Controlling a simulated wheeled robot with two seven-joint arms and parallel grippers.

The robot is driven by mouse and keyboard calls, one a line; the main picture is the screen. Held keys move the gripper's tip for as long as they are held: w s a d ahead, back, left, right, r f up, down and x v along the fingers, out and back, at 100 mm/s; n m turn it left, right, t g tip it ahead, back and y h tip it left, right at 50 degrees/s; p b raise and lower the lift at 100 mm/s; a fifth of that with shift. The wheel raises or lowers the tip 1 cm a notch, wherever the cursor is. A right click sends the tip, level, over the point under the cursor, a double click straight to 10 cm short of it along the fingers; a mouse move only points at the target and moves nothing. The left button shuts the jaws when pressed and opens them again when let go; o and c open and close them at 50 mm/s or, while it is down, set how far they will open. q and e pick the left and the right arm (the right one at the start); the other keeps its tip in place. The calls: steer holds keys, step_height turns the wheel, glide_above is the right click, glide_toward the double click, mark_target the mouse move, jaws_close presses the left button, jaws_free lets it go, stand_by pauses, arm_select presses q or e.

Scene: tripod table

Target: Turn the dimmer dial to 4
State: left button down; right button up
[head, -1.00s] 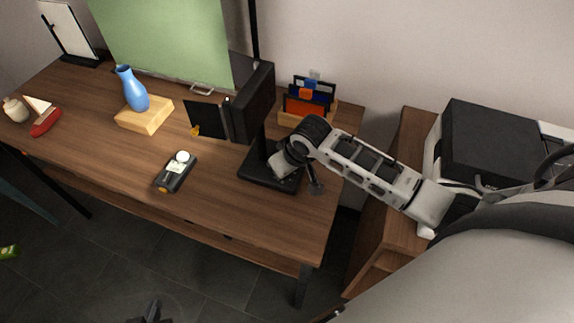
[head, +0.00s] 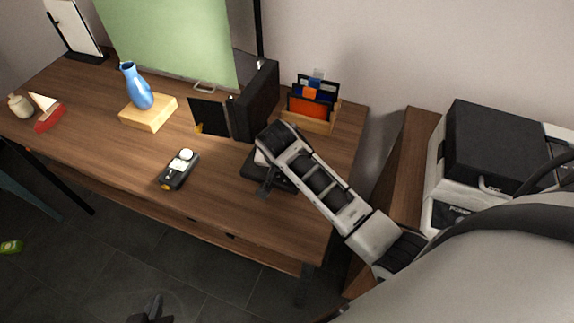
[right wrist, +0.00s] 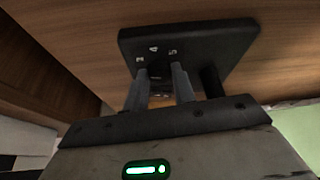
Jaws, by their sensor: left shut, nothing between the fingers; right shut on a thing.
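A black base plate (right wrist: 215,42) fills the top of the right wrist view, with small white numerals that look like 3, 4 and 5. It also shows on the desk in the head view (head: 252,174), partly under my right arm. My right gripper (right wrist: 160,80) is shut on the dimmer dial (right wrist: 156,88), just in front of the numerals. Most of the dial is hidden between the fingers, and I cannot read its pointer. In the head view my right arm covers the dial. My left gripper (head: 152,308) is shut and empty, low at the bottom edge, away from the desk.
A black box-like object (head: 257,100) stands just behind the base plate. A letter holder (head: 318,118) is at the back right. A handheld meter (head: 178,170), a blue vase (head: 138,88) on a wooden block (head: 150,114) and a toy boat (head: 47,115) stand further left. The front desk is mostly clear.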

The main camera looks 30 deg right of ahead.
steer(key=shift+m, duration=0.6)
steer(key=shift+h, duration=0.3)
steer(key=o, duration=1)
